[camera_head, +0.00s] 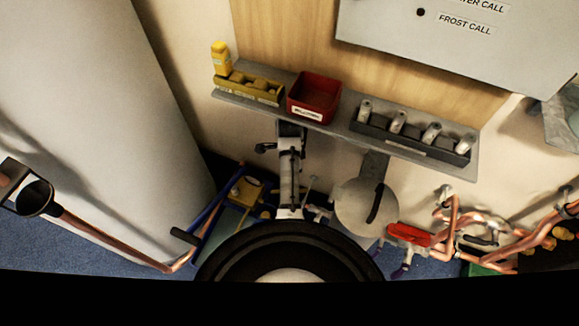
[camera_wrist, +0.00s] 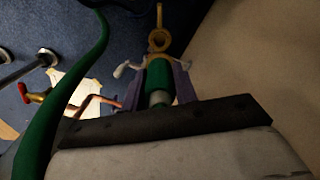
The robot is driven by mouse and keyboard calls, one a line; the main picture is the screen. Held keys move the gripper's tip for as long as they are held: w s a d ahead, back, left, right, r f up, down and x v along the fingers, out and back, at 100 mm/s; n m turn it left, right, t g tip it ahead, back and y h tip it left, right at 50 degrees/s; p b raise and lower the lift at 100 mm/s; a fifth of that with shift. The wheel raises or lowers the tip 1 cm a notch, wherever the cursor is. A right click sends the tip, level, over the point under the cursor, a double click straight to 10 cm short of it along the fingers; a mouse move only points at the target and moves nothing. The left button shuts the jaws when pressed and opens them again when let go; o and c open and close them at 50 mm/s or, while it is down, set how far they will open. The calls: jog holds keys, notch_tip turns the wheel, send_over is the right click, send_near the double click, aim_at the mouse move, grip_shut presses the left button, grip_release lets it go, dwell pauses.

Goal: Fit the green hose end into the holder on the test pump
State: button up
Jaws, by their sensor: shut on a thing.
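My gripper (camera_wrist: 157,70) is shut on the green hose end (camera_wrist: 158,82), which sits between its two purple fingers in the wrist view. A brass-coloured ring (camera_wrist: 158,41) on a short stem lies just beyond the fingertips. I cannot tell whether it is the holder or whether the hose end touches it. The green hose (camera_wrist: 70,92) curves up the left side of that view. In the head view a low unit with a yellow block (camera_head: 246,190) and blue bars, apparently the test pump, stands on the floor left of my arm. The gripper and hose end are not clear there.
A shelf (camera_head: 335,126) with a red bin (camera_head: 315,97), a yellow rack (camera_head: 248,88) and a dark rack (camera_head: 411,142) is on the wall. Copper pipework (camera_head: 480,245) is at right. A large white cylinder (camera_head: 95,125) stands at left. A red-handled valve (camera_wrist: 35,96) shows in the wrist view.

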jog(key=shift+r+p, duration=1.65)
jog(key=shift+w+r, duration=0.1)
jog(key=shift+w, duration=0.05)
notch_tip(320, 180, down, 4)
jog(key=b, duration=0.3)
jog(key=shift+r, duration=0.15)
jog(key=n, duration=0.3)
jog(key=shift+s, duration=0.35)
jog(key=n, duration=0.3)
jog(key=f+n, duration=0.1)
jog(key=shift+s+n, duration=0.3)
jog(key=shift+s, duration=0.05)
jog(key=n, duration=0.2)
jog(key=f+n, duration=0.1)
jog(key=n, duration=0.1)
jog(key=shift+s, duration=0.35)
jog(key=n, duration=0.3)
jog(key=shift+s+f, duration=0.2)
jog(key=shift+f, duration=0.05)
